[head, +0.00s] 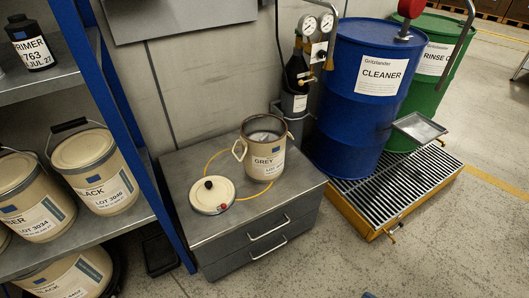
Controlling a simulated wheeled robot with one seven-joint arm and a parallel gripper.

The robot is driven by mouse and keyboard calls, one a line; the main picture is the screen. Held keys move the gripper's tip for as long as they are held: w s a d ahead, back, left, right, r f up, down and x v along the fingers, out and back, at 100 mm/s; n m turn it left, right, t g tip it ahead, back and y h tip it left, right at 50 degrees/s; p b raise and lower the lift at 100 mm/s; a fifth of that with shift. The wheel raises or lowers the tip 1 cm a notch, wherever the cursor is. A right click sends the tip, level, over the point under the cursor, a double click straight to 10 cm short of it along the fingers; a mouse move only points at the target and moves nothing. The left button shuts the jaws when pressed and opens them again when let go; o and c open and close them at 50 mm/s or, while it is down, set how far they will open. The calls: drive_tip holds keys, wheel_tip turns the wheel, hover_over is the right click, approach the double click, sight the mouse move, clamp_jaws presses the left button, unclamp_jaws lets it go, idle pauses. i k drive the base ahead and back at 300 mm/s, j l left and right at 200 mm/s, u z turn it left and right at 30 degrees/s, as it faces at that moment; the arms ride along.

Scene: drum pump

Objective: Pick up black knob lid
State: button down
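The lid (208,199) is a round cream disc with a black knob in its middle and a small red part on its front edge. It lies flat on top of the grey drawer cabinet (235,222), near its left front. The open cream pot labelled GREY (265,165) stands upright behind it to the right, apart from it. Grey contents show inside the pot. My gripper cannot be made out in the head view. Small dark bits at the bottom edge are too cut off to identify.
A yellow hose (212,161) lies curved on the cabinet around the pot. A blue-framed shelf (127,120) with paint pails stands close on the left. A blue CLEANER drum (358,95) stands on a grated pallet (400,190) at right. Floor before the cabinet is mostly clear.

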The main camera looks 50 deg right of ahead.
sight(207, 193)
drive_tip(key=i+u, duration=0.3)
drive_tip(key=i, duration=1.15)
